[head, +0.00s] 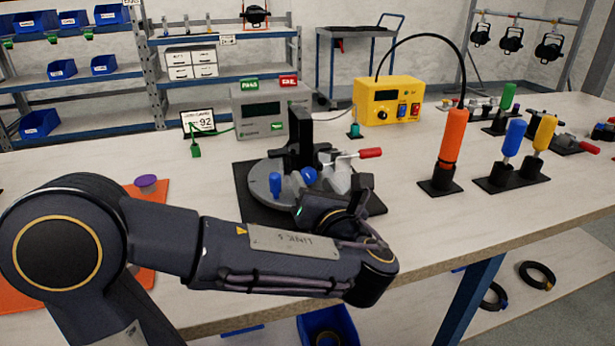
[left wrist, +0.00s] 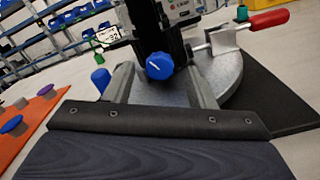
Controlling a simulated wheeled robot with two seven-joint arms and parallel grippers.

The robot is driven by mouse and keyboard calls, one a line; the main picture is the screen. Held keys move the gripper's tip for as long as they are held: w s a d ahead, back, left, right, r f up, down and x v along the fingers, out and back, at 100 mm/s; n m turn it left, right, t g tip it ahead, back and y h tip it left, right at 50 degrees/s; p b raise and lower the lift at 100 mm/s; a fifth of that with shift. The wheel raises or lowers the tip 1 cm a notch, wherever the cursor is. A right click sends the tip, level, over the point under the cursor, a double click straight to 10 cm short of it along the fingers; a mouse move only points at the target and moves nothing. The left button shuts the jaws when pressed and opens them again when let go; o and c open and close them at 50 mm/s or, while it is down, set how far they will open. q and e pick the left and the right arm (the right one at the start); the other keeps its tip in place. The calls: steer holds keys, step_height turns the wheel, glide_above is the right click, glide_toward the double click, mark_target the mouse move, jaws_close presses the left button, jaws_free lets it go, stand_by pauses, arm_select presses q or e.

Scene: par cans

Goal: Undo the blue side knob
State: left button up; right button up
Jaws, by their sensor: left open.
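The blue side knob (head: 309,174) faces my left gripper on a round grey fixture (head: 262,189) on a black mat. In the left wrist view the knob (left wrist: 159,66) shows a white line on its face and appears between the two grey fingers. My left gripper (head: 316,184) is open in front of the knob; I cannot tell whether the fingers touch it. A second blue knob (head: 275,184) stands upright on the fixture; it also shows left of the fingers in the left wrist view (left wrist: 101,80). My right gripper is not in view.
A red-handled clamp (head: 369,153) sticks out on the fixture's right. A black upright (head: 300,140) rises behind the knob. A grey box (head: 265,120) and a yellow box (head: 387,101) stand behind. An orange tool (head: 453,135) stands right. The front right tabletop is clear.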

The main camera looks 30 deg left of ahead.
arm_select(q)
steer(key=shift+w+a, duration=0.3)
steer(key=shift+a, duration=0.05)
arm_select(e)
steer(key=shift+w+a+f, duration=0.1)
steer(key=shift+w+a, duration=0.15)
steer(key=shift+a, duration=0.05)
arm_select(q)
steer(key=shift+s, duration=0.1)
steer(key=c, duration=1)
steer(key=shift+n, duration=0.4)
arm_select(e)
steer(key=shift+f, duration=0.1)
arm_select(q)
steer(key=n+b, duration=0.1)
steer(key=n, duration=0.1)
steer(key=shift+n, duration=0.3)
steer(key=shift+n+b, duration=0.65)
steer(key=shift+n, duration=1.15)
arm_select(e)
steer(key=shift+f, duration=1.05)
